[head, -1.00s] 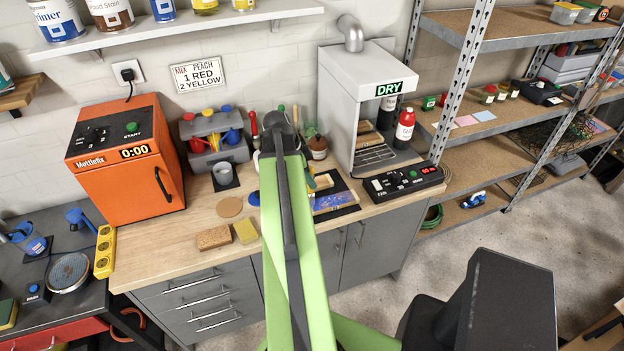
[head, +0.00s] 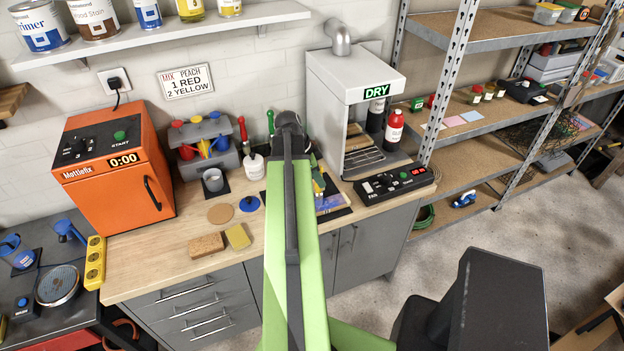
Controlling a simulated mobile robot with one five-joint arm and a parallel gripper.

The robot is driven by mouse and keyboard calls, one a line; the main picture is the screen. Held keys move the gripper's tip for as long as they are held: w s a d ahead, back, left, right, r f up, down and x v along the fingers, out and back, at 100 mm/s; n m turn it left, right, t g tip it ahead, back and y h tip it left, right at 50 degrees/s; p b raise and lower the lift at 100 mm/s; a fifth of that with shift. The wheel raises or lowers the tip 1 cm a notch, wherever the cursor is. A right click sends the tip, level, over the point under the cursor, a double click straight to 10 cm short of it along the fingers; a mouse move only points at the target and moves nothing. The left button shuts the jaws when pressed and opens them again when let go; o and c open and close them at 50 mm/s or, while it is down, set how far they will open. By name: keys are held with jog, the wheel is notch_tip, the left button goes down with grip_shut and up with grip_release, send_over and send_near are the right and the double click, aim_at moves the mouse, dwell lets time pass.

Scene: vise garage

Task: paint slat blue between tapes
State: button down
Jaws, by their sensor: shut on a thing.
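The slat (head: 328,203) lies on a dark mat (head: 345,211) on the workbench, just right of my green arm. Blue shows on part of it, with a paler tan strip beside it; the tapes are too small to make out for sure. My arm runs up the middle of the head view and covers the slat's left part. My gripper and whatever it holds are hidden behind the arm; only small green and yellow parts show above the slat.
An orange oven (head: 118,168) stands at the left and a grey drying booth (head: 350,110) behind the slat. A control box (head: 395,183) is at its right.

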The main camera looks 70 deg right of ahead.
jog(key=shift+s+d, duration=1.3)
jog(key=shift+s, duration=0.1)
jog(key=shift+d, duration=0.1)
jog(key=shift+s+d, duration=1.15)
jog(key=shift+s, duration=0.05)
jog(key=shift+d, duration=0.1)
jog(key=w+a, duration=0.9)
jog(key=shift+w+a, duration=0.3)
jog(key=shift+a, duration=0.1)
dwell(0.8)
